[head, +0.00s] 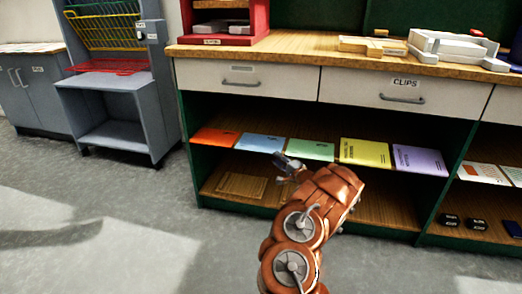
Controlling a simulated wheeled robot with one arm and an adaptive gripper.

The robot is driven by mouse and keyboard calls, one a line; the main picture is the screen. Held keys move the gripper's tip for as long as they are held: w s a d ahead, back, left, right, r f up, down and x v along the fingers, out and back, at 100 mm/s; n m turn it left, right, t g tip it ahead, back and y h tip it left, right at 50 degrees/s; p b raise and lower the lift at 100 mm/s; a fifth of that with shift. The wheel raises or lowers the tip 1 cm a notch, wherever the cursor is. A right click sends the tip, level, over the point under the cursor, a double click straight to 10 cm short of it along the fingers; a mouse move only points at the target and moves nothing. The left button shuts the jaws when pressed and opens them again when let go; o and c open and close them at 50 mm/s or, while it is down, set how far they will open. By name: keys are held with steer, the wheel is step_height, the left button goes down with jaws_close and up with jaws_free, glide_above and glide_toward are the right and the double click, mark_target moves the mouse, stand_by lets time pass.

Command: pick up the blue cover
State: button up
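The blue cover (259,143) lies flat on the upper shelf of the open cabinet, between an orange cover (216,137) on its left and a green cover (311,150) on its right. My gripper (279,160) is in front of the shelf, just below the blue and green covers in the picture. It looks dark and small, at the end of my orange-brown arm. I cannot tell whether its fingers are open or shut. I see nothing held in it, and all of the blue cover appears to lie on the shelf.
A yellow cover (365,153) and a purple cover (419,161) lie farther right on the shelf. White drawers (248,80) and a wooden worktop (300,47) are above. The lower shelf holds flat wooden boards (241,186). A grey rack (116,100) stands left. The floor at left is clear.

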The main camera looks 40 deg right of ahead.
mark_target(269, 152)
steer(key=shift+w+d+f+b, duration=0.15)
steer(key=shift+w+b, duration=0.4)
steer(key=shift+w, duration=0.7)
steer(key=shift+w+d+f+b, duration=0.15)
steer(key=shift+w+b, duration=0.35)
steer(key=shift+w, duration=0.7)
steer(key=shift+w+d+f+b, duration=0.15)
steer(key=shift+w+b, duration=0.4)
steer(key=shift+w, duration=0.7)
steer(key=shift+r, duration=0.1)
steer(key=shift+c, duration=0.3)
jaws_close()
